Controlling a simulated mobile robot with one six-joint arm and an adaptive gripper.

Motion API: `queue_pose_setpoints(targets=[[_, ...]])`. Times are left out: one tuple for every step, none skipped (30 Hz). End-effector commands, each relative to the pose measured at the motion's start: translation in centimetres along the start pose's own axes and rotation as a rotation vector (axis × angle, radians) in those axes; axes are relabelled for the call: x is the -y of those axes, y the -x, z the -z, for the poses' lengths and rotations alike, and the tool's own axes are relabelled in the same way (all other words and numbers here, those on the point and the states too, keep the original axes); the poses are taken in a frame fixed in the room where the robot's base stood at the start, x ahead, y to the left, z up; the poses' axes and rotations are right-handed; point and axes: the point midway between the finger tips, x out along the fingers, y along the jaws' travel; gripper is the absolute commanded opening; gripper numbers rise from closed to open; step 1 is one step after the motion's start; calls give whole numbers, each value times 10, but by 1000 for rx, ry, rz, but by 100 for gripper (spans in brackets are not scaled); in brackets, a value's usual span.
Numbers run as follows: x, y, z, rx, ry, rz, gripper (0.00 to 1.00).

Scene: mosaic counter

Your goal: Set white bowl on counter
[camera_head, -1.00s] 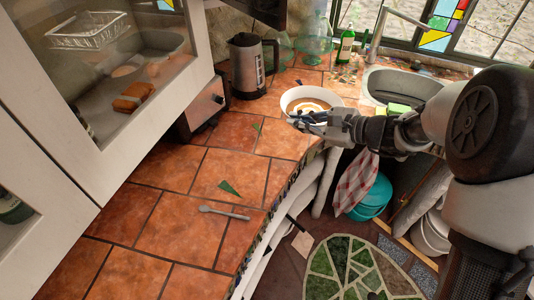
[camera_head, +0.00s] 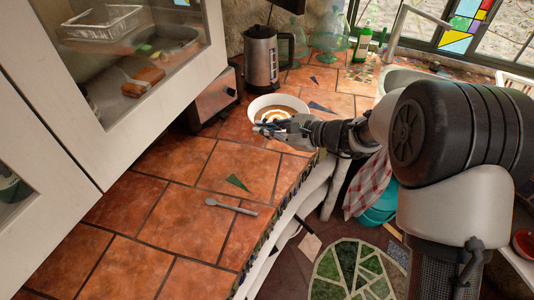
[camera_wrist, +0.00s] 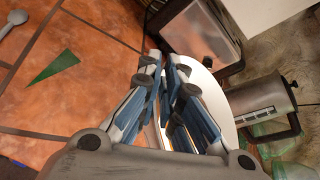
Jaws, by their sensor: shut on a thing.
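The white bowl (camera_head: 279,106), with a brown and orange pattern inside, is over the tiled counter (camera_head: 176,215), in front of the kettle and right of the toaster. It is roughly level; I cannot tell whether its base touches the tiles. My gripper (camera_head: 266,130) is shut on the near rim of the bowl. In the wrist view, the blue-padded fingers (camera_wrist: 170,68) cover part of the bowl (camera_wrist: 228,112).
A kettle (camera_head: 262,58) stands behind the bowl, and a toaster (camera_head: 215,97) at left. A spoon (camera_head: 231,207) and a green shard (camera_head: 237,182) lie on the front counter, which is otherwise clear. The counter edge drops away at right.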

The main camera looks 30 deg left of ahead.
Motion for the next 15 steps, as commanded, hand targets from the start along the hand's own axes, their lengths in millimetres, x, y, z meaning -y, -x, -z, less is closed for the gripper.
queue_pose_setpoints(targets=[[-6,-5,10,3,2,1,0],[-9,-7,14,3,2,1,0],[-11,-9,19,3,3,2,0],[-13,-10,22,3,3,2,0],[-15,-12,25,3,3,3,0],[-16,-13,28,4,3,3,0],[-17,-14,29,4,4,3,0],[-18,-14,30,4,5,3,0],[-18,-14,31,4,6,3,0],[-19,-15,32,4,6,3,0],[-20,-15,33,4,6,3,0],[-21,-16,35,3,6,3,0],[-23,-18,38,3,5,2,0],[-25,-19,41,3,4,2,0],[-28,-21,46,3,3,2,0]])
